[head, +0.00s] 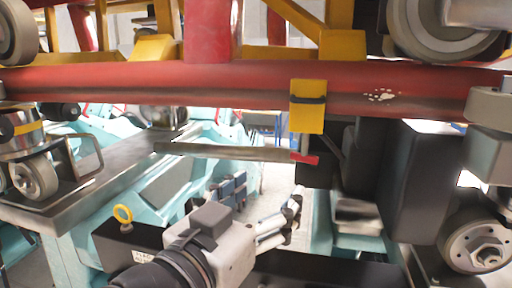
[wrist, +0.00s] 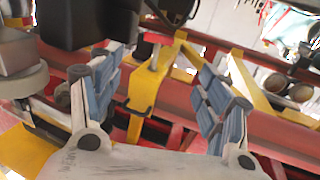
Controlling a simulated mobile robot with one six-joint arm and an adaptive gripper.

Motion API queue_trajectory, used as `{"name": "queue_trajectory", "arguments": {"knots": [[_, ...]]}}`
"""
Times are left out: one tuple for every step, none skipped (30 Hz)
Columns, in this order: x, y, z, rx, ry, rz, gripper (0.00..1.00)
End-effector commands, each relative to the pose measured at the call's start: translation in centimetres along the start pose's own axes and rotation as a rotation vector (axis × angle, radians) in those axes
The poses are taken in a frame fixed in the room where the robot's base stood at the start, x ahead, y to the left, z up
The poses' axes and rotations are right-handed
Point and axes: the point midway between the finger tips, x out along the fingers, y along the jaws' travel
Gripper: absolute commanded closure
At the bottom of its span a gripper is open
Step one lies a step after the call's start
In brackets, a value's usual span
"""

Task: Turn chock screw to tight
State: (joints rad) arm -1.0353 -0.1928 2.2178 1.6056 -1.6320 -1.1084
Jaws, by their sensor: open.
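My gripper (head: 288,215) is at the lower middle of the head view, below the red rail and pointing right. In the wrist view its blue-padded fingers (wrist: 160,78) are spread wide with nothing between them. A yellow clamp (head: 307,118) with a dark band sits on the red rail, above my gripper. A yellow bracket (wrist: 142,92) shows beyond and between the fingers in the wrist view, with a metal rod at its upper end. I cannot clearly tell which part is the chock screw, or whether it is tight.
The red rail (head: 200,86) crosses above my arm. Wheels (head: 486,246) and dark blocks (head: 425,180) crowd the right. A black box with a yellow ring (head: 123,214) stands left of my arm.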

Motion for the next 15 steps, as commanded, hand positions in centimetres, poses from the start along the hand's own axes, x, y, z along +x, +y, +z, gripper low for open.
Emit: {"name": "queue_trajectory", "arguments": {"knots": [[0.0,0.1,-0.1,-0.008,0.004,0.007,0.30],[0.1,0.2,-0.2,-0.010,0.005,0.010,0.30],[0.5,0.3,-0.2,-0.011,0.006,0.012,0.30],[0.8,0.3,-0.2,-0.011,0.005,0.012,0.30],[1.1,0.3,-0.2,-0.011,0.005,0.013,0.30],[1.7,0.3,-0.2,-0.010,0.005,0.014,0.30],[2.3,0.4,-0.2,-0.010,0.005,0.015,0.30],[2.8,0.4,-0.2,-0.010,0.005,0.015,0.30],[3.6,0.4,-0.2,-0.010,0.005,0.016,0.30],[4.2,0.4,-0.2,-0.009,0.005,0.016,0.30],[4.8,0.4,-0.2,-0.009,0.005,0.016,0.30],[5.7,0.5,-0.2,-0.009,0.004,0.017,0.30],[6.3,0.5,-0.2,-0.009,0.004,0.016,0.30],[6.9,0.5,-0.2,-0.009,0.005,0.016,0.30],[7.8,0.5,-0.2,-0.009,0.005,0.017,0.30]]}}
